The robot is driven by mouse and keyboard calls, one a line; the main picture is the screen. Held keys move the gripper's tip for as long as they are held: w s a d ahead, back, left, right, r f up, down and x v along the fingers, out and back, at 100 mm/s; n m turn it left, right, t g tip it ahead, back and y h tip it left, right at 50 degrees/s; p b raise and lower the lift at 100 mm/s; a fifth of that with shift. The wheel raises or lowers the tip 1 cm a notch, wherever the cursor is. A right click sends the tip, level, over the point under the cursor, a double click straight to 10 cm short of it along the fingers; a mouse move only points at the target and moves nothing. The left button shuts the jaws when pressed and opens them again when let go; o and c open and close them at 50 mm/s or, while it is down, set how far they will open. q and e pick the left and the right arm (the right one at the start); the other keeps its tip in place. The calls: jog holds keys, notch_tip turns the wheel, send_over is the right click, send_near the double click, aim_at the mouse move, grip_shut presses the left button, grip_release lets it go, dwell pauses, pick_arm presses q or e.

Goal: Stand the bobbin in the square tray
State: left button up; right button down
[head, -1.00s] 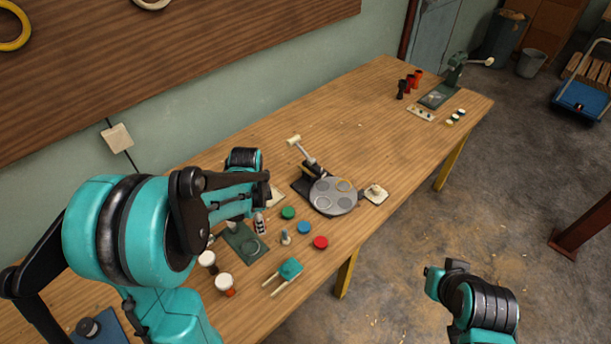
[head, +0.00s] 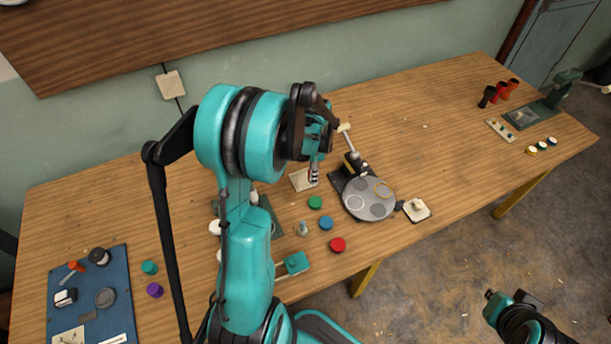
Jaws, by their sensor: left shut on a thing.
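The bobbin (head: 314,174), a small upright piece with black, white and reddish bands, hangs below my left gripper (head: 317,154). My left gripper is shut on its upper part, which is partly hidden by the fingers. The square tray (head: 299,183), flat and cream-coloured, lies just behind and left of the bobbin in the picture. The bobbin overlaps its right side; I cannot tell whether it touches the tray. My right gripper (head: 508,304) is at the lower right, off the table and away from these things; its fingers are too unclear to judge.
A grey round plate (head: 369,199) with a lever stands right of the tray. Green (head: 315,202), blue (head: 326,223) and red (head: 338,244) discs lie in front. A blue board (head: 118,262) with small parts is at left. The table's back middle is clear.

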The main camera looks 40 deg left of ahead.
pick_arm(q)
jog(key=b, duration=0.2)
send_over(303, 180)
notch_tip(303, 180, down, 4)
jog(key=shift+w, duration=0.1)
notch_tip(303, 180, down, 3)
jog(key=shift+f+b, duration=0.2)
jog(key=shift+b, duration=0.3)
jog(key=shift+f, duration=0.25)
jog(key=shift+f, duration=0.15)
jog(key=o, duration=0.9)
